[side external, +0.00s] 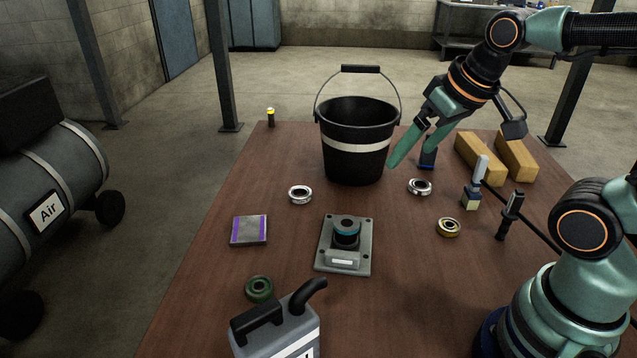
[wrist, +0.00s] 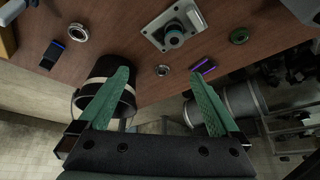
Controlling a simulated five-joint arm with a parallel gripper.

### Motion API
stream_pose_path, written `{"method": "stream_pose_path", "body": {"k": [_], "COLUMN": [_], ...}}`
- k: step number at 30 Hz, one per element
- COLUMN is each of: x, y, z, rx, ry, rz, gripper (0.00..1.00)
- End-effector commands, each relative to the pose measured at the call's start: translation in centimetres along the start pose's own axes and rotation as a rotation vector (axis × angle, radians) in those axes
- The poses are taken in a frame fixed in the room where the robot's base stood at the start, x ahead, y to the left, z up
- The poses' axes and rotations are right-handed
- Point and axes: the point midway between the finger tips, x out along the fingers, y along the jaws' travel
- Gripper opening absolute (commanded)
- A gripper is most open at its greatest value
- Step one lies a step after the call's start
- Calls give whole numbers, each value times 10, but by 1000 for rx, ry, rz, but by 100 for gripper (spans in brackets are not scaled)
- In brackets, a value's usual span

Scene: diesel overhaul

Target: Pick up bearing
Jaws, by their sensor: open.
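Several ring-shaped parts lie flat on the table, and I cannot tell for sure which is the bearing. A silver ring (side external: 300,194) lies left of the bucket; in the wrist view a silver ring (wrist: 162,70) shows between my fingertips, well beyond them. A silver ring with a dark centre (side external: 419,187) lies right of the bucket.
A black bucket (side external: 356,166) with a raised handle stands close to my gripper. A plate with a post (side external: 345,262), purple-edged box (side external: 249,230), grey jug (side external: 280,335), yellow blocks (side external: 480,160), a brush (side external: 471,198) and a dark tool (side external: 508,217) are on the table (side external: 205,270).

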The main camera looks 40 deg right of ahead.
Motion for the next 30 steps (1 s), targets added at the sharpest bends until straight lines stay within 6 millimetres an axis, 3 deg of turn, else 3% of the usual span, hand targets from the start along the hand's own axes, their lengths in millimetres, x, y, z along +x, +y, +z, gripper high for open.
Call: {"method": "stream_pose_path", "body": {"k": [8, 12, 18, 24, 30], "x": [43, 68, 95, 107, 130], "y": [71, 113, 158, 176, 176], "z": [3, 16, 42, 56, 70], "rx": [580, 921, 1304, 1466, 1477], "ry": [-172, -252, -331, -359, -367], "rz": [127, 212, 319, 367, 372], "gripper": [99, 99, 99, 99, 99]}}
